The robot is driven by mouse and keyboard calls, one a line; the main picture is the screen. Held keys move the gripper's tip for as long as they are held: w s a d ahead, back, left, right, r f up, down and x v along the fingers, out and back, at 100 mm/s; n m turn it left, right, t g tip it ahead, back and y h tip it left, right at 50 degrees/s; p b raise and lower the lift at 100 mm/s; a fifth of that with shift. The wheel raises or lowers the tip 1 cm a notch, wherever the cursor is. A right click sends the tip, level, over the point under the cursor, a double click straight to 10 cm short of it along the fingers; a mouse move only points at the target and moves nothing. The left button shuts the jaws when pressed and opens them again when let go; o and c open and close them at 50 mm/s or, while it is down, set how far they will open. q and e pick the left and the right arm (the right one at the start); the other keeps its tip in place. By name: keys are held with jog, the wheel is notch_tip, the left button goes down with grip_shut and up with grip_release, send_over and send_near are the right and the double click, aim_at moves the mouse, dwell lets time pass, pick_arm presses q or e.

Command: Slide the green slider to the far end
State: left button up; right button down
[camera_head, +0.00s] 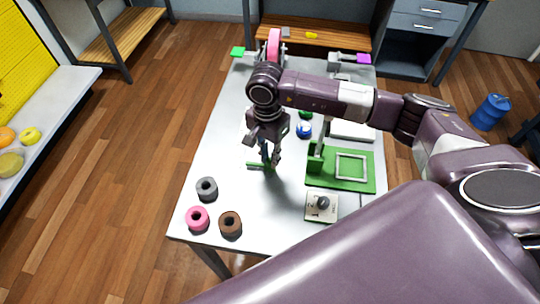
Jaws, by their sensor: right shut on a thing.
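My right gripper (271,161) reaches down over the middle of the white table (225,140) and is shut on a small green piece (255,165), which I take to be the green slider. The fingers and wrist hide much of this piece, and its track cannot be made out clearly. My left gripper is not in view.
A green board (364,183) with a pale square frame and a plate with a dark knob (323,203) lie to the right. Grey (206,194), pink (191,219) and brown (230,233) rings lie at the front left. A pink wheel (274,42) stands behind.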

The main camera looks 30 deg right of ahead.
aim_at(268, 160)
jog(key=c, duration=2.1)
grip_release()
jog(key=shift+s+a+f, duration=0.1)
jog(key=shift+s+a, duration=0.05)
jog(key=shift+s, duration=0.05)
jog(key=shift+o, duration=1.4)
jog(key=shift+r, duration=0.25)
jog(key=shift+w+r, duration=0.1)
jog(key=shift+r, duration=0.3)
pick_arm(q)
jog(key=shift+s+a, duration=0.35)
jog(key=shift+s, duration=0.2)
pick_arm(e)
notch_tip(268, 160, up, 11)
jog(key=shift+a+f, duration=0.1)
